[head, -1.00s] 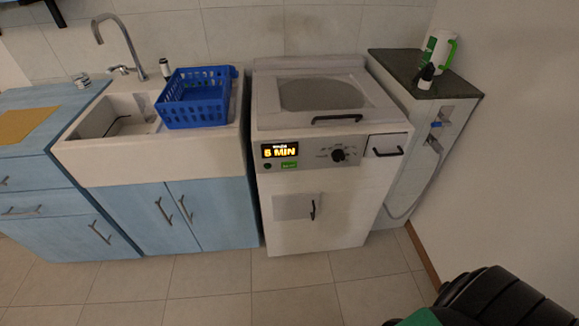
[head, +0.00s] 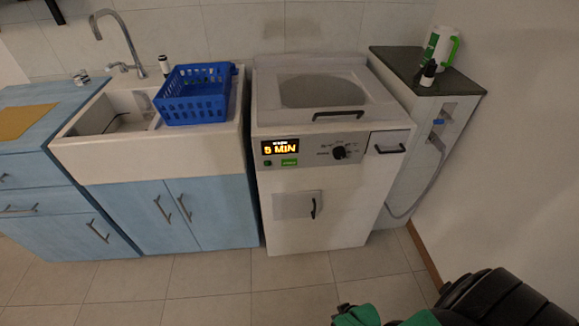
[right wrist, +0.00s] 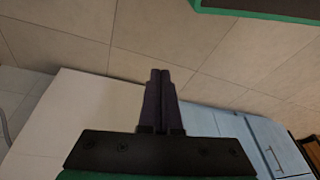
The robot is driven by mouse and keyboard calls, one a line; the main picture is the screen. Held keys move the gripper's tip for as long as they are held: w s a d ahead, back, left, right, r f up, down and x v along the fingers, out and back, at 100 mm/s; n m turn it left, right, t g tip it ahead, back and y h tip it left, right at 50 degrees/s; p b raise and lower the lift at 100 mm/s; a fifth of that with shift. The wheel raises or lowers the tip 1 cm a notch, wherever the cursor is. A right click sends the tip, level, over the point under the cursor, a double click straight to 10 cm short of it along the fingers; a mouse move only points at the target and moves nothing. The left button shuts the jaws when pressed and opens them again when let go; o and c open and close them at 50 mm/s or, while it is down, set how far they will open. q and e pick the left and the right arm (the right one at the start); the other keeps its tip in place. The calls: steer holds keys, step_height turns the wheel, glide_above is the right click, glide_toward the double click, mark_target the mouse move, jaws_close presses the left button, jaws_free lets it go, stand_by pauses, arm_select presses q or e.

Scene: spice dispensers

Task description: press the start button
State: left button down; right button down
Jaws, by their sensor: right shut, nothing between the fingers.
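The white top-loading washing machine (head: 300,215) stands in the middle of the head view. Its grey front panel has a lit display (head: 280,147) reading 5 MIN, a black dial (head: 339,153), a green rectangular button or label (head: 289,162) and a small dark round button (head: 267,163). The lettering on the green part is too small to read. My right gripper (right wrist: 160,75) is shut and empty in the right wrist view, its fingertips against a background of floor tiles. In the head view only part of my right arm shows at the bottom right. My left gripper is out of view.
A sink (head: 95,160) with a blue basket (head: 196,95) stands left of the machine, above blue cabinets (head: 130,220). At right, a narrow dark-topped counter (head: 405,68) holds a white and green jug (head: 438,48) and a dark bottle (head: 428,75). The floor in front is clear.

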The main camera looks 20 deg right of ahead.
steer(key=w+r+m+t+y+b, duration=0.1)
steer(key=w+r+m+t+b, duration=0.15)
steer(key=w+r, duration=0.65)
steer(key=w+r+m+t+y+b, duration=0.1)
steer(key=w+r+t, duration=0.35)
steer(key=w, duration=0.85)
steer(key=w+r+n+t+y+b, duration=0.1)
steer(key=w+r, duration=0.3)
steer(key=r, duration=0.7)
steer(key=w+r+n+t+y+b, duration=0.1)
steer(key=w+r+t+y, duration=0.2)
steer(key=r, duration=0.7)
steer(key=shift+w+a+r, duration=0.4)
steer(key=b, duration=0.5)
glide_toward(289, 162)
steer(key=w+a+f, duration=0.2)
steer(key=w+a, duration=0.2)
steer(key=shift+w+a+r, duration=0.15)
steer(key=shift+w+a, duration=0.05)
steer(key=shift+w, duration=0.05)
